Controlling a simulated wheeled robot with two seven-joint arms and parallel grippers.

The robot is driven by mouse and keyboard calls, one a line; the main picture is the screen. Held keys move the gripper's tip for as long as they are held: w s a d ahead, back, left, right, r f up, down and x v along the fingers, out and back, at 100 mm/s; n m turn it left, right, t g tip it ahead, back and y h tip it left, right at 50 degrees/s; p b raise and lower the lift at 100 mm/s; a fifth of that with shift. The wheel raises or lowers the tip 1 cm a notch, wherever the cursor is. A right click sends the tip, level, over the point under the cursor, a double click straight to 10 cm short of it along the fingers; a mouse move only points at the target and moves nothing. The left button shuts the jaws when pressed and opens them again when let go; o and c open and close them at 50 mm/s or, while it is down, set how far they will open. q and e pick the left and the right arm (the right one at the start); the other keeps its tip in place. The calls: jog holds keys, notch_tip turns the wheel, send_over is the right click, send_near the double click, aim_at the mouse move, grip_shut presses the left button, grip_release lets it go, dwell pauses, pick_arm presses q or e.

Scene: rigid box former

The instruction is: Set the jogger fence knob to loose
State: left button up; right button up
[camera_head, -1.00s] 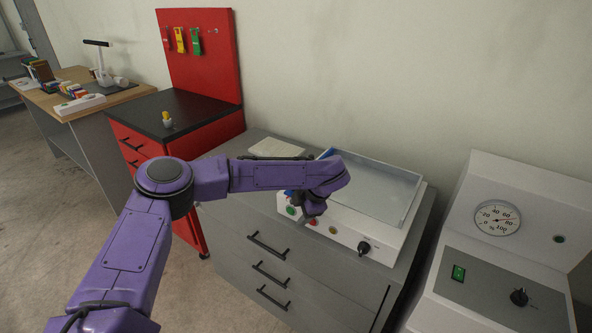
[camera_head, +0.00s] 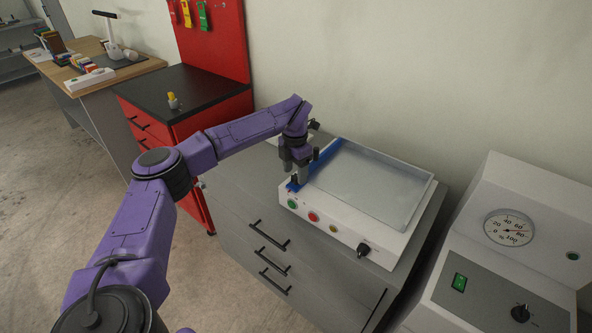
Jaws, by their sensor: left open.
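The jogger (camera_head: 377,237) is a white machine with a shallow grey tray on the grey cabinet. A blue fence (camera_head: 326,160) runs along the tray's left side. A small dark part, possibly the fence knob (camera_head: 294,183), shows at the fence's near end; its setting is too small to read. My left gripper (camera_head: 300,178) is open and points down over the fence's near end, hiding part of it. I cannot tell if it touches anything. My right gripper is not in view.
The jogger's front has green, red and yellow buttons and a black knob (camera_head: 363,249). A white machine with a gauge (camera_head: 509,228) stands at the right. A red cabinet with a black top (camera_head: 205,95) is behind my arm. A wooden desk (camera_head: 140,68) stands far left.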

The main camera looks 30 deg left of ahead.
pick_arm(q)
jog(key=shift+d+f, duration=0.1)
jog(key=shift+f, duration=0.45)
jog(key=c, duration=1)
jog(key=shift+c, duration=0.2)
